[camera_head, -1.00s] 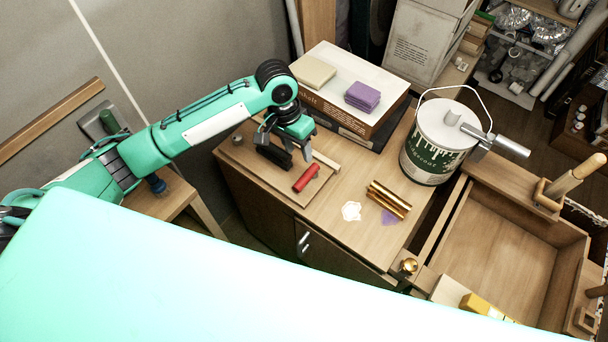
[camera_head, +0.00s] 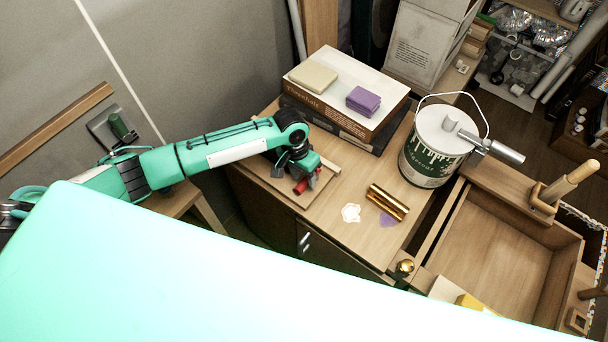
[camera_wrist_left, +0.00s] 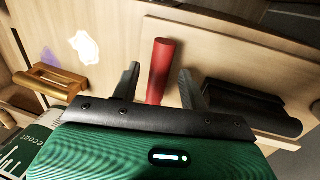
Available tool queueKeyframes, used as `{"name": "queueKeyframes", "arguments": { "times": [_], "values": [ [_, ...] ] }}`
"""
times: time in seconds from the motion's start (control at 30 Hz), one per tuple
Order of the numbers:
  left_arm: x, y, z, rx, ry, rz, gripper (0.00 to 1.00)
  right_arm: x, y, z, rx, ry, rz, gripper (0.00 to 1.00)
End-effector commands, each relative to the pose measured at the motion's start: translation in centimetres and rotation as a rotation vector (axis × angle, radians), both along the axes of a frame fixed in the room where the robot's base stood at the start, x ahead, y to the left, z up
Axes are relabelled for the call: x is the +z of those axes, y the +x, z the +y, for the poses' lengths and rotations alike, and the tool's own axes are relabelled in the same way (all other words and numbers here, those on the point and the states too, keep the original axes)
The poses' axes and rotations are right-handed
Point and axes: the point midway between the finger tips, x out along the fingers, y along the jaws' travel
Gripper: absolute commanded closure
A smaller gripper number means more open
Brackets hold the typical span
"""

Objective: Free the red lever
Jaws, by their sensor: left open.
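The red lever, a short red cylinder (camera_head: 300,188), shows partly under my left gripper (camera_head: 304,179) on the wooden board at the left of the cabinet top. My left gripper is open, with its fingers low over the board. In the left wrist view the red cylinder (camera_wrist_left: 160,65) stretches between the two open fingers, with gaps on both sides. Its near end is hidden behind the gripper (camera_wrist_left: 158,85). A black block (camera_wrist_left: 250,103) lies just right of the right finger. My right gripper is not in view.
A brass double bar (camera_head: 388,202) lies near the middle of the cabinet top. A large book (camera_head: 350,120) carries a purple block (camera_head: 363,100) and a beige block (camera_head: 313,77). A green-and-white paint can (camera_head: 430,160) stands right, beside an open drawer (camera_head: 500,250).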

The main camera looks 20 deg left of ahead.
Motion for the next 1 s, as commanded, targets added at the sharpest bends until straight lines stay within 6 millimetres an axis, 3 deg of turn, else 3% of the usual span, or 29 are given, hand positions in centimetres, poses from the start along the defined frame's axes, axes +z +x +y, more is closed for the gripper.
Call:
{"name": "queueKeyframes", "arguments": {
  "times": [0.4,0.43,0.6,0.67,1.0],
  "values": [
    [-1.11,-0.09,-0.21,-0.001,0.0,-0.001,0.56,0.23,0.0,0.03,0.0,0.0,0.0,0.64],
    [-1.11,-0.09,-0.21,-0.001,0.0,-0.001,0.58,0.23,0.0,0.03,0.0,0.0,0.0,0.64],
    [-1.08,-0.09,-0.21,-0.001,0.0,-0.001,0.91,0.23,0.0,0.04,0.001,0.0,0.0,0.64],
    [-1.08,-0.08,-0.2,-0.001,0.0,-0.001,1.0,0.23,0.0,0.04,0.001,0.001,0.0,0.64],
    [-1.09,0.41,-0.56,0.007,-0.001,-0.001,1.0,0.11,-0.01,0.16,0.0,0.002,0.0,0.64]
  ]
}}
